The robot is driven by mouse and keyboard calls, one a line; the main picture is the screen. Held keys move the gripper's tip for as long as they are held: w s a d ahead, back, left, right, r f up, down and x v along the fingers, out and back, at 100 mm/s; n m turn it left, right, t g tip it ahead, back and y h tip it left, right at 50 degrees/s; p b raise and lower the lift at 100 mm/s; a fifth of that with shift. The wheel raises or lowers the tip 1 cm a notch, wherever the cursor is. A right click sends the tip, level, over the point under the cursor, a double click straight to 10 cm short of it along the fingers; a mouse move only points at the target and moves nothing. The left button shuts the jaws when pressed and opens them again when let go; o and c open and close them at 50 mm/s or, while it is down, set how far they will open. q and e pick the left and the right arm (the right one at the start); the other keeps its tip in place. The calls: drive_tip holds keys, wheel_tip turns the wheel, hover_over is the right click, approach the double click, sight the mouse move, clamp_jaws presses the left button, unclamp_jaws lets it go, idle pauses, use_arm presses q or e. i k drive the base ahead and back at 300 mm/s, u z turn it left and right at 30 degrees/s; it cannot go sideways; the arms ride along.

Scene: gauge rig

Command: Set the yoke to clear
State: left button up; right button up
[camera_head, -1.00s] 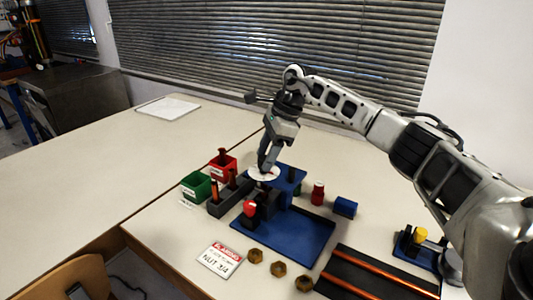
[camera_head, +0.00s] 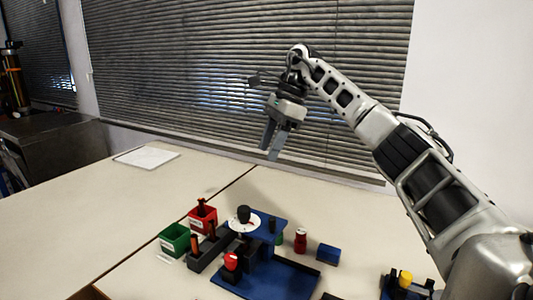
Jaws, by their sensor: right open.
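The gauge rig has a blue base plate (camera_head: 292,282) with a raised blue platform on it. A white dial (camera_head: 235,224) with a black knob (camera_head: 244,214) sits at the platform's left side. A red knob (camera_head: 231,261) on a dark block stands at the front left of the plate. I cannot tell for sure which part is the yoke, and any markings on the dial are too small to read. My right gripper (camera_head: 270,153) is open and empty, pointing down in the air well above the rig. My left gripper is out of view.
A red bin (camera_head: 202,220) and a green bin (camera_head: 174,240) stand left of the rig. A red bottle (camera_head: 300,241) and a blue block (camera_head: 328,254) are right of it. A yellow-topped fixture (camera_head: 405,279) is at lower right. The far left table is mostly clear.

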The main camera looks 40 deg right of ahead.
sight(266, 228)
drive_tip(key=k, duration=1)
